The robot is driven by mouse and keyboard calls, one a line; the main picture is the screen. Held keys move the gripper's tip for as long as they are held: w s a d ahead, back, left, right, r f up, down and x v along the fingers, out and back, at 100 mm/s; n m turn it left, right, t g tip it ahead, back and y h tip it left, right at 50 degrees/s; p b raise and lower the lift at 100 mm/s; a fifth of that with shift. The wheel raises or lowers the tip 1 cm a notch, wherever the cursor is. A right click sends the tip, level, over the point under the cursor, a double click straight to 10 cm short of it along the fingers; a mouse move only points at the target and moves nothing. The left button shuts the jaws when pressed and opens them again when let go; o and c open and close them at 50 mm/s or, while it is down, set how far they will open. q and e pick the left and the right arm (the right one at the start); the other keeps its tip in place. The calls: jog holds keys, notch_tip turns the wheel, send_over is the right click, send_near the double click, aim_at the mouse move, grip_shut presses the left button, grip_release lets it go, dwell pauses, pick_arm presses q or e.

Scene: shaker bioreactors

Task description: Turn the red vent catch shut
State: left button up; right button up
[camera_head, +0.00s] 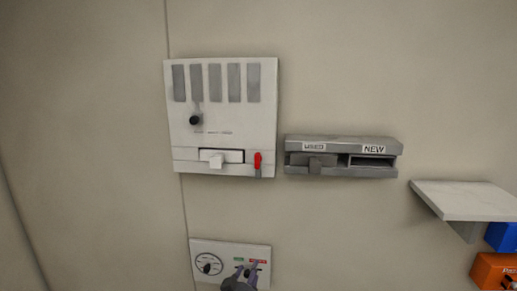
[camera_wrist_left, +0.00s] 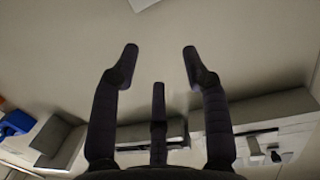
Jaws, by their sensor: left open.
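The red vent catch (camera_head: 258,160) is a small upright red lever at the lower right of the white wall panel (camera_head: 222,130). The catch cannot be made out in the wrist view. My right gripper is not in view.
The white panel has grey slots, a black knob (camera_head: 195,120) and a white handle (camera_head: 216,160). A grey holder marked USED and NEW (camera_head: 340,142) hangs to its right. A shelf (camera_head: 468,199) juts out farther right, near blue (camera_head: 503,237) and orange (camera_head: 494,272) boxes.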

aim_at(259, 165)
pick_arm(q)
jog(key=s+d+r+t+p, duration=0.1)
jog(key=s+r+t+p, duration=0.15)
jog(key=r, duration=1.15)
jog(key=s+r+t+p, duration=0.15)
jog(key=r+t, duration=0.25)
jog(key=r, duration=0.9)
jog(key=shift+n+g, duration=0.25)
jog(key=shift+n, duration=0.05)
jog(key=p+x, duration=0.2)
jog(key=x, duration=0.8)
jog(key=shift+w+d+r, duration=0.1)
jog(key=shift+w+r, duration=0.05)
jog(key=shift+w, duration=0.1)
